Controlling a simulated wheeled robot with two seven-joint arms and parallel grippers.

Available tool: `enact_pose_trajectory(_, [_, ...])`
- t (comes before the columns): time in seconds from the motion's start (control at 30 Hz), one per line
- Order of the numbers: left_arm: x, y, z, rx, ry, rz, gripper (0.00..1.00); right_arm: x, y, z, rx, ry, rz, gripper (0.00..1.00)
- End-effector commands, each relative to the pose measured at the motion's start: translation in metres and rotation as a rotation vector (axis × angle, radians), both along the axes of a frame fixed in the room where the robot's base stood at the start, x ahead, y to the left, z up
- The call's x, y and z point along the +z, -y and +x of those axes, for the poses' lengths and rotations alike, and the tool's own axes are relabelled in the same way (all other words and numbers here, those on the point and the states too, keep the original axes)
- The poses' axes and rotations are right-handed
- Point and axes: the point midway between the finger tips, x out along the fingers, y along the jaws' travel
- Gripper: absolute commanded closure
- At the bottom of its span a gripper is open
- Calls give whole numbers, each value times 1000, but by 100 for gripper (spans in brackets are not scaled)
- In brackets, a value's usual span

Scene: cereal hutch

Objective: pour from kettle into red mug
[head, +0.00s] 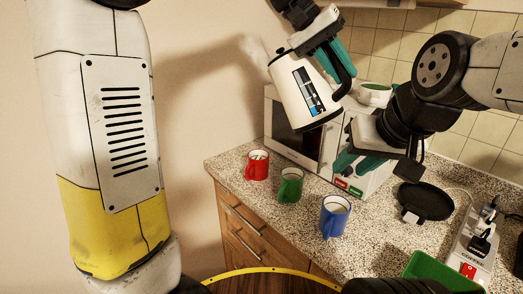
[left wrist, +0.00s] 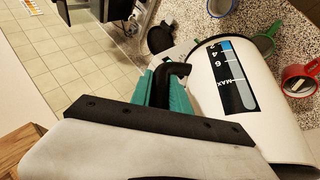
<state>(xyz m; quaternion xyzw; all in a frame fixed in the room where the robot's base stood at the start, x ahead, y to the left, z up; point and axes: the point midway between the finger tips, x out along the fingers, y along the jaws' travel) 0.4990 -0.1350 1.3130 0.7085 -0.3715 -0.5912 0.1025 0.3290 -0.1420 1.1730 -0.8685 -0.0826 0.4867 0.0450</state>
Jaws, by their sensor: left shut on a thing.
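The white kettle (head: 300,95) with a black base ring and a level scale is held up in front of the microwave, tilted with its top toward the left. My left gripper (head: 333,55) is shut on its black handle; the handle also shows in the left wrist view (left wrist: 172,75). A pale wisp shows near the spout; I see no stream of liquid. The red mug (head: 257,166) stands upright on the counter, below and left of the kettle, apart from it. It also shows in the left wrist view (left wrist: 299,80). My right gripper (head: 358,163) is open and empty near the microwave's right side.
A green mug (head: 291,185) and a blue mug (head: 334,217) stand right of the red mug. The microwave (head: 285,133) is behind them. A black kettle base (head: 426,201), a power strip (head: 474,246) and a green tray (head: 424,265) occupy the counter's right.

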Motion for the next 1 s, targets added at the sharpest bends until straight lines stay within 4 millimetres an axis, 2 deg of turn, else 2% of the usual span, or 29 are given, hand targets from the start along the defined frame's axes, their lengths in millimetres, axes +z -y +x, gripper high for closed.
enact_pose_trajectory(1.0, [23,-29,20,1,-199,-309,100,0,0,0,0,0,0,66])
